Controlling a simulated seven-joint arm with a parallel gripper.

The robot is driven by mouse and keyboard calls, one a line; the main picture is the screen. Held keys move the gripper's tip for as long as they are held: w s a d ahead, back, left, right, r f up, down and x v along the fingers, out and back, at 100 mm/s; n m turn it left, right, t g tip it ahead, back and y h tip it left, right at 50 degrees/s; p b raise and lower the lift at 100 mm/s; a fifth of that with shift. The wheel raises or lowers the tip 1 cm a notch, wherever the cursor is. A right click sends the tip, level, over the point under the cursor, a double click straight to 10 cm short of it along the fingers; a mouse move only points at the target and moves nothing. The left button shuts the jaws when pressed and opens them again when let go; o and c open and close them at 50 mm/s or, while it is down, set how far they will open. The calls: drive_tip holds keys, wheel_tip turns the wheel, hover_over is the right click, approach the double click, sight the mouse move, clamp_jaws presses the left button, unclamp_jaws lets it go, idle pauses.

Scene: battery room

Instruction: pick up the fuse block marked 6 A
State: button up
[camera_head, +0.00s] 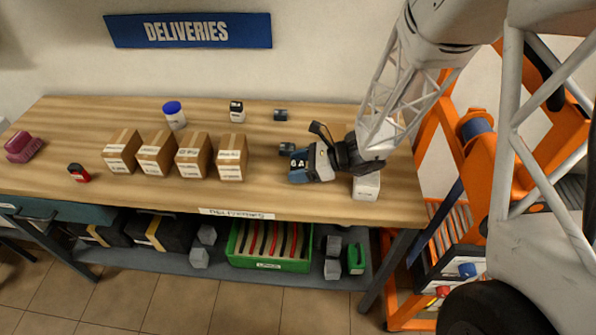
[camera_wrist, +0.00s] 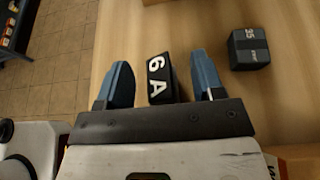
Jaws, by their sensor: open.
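The fuse block marked 6 A (camera_wrist: 160,79) is a small black block with white lettering, lying on the wooden table; its label also shows in the head view (camera_head: 297,163). My gripper (camera_wrist: 160,77) is open, with one blue finger on each side of the block. Gaps show between the block and both fingers in the wrist view. In the head view my gripper (camera_head: 299,166) is low over the table's front right part.
Another dark block (camera_head: 280,115) lies farther back. Several cardboard boxes (camera_head: 232,158) stand in a row to the left. A white box (camera_head: 366,187) is beside my wrist. A black-and-white container (camera_head: 237,111) and a blue-lidded jar (camera_head: 174,116) stand at the back.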

sight(298, 164)
drive_tip(key=shift+c, duration=0.2)
drive_tip(key=c, duration=1)
drive_tip(key=shift+r, duration=0.15)
drive_tip(key=shift+r, duration=1.65)
drive_tip(key=s+d, duration=0.3)
drive_tip(key=s, duration=0.4)
drive_tip(key=s+d+r, duration=0.1)
drive_tip(key=s+d, duration=0.2)
drive_tip(key=s, duration=0.4)
drive_tip(key=shift+s+d+r, duration=0.15)
drive_tip(key=shift+s+r, duration=0.1)
drive_tip(key=shift+s, duration=0.1)
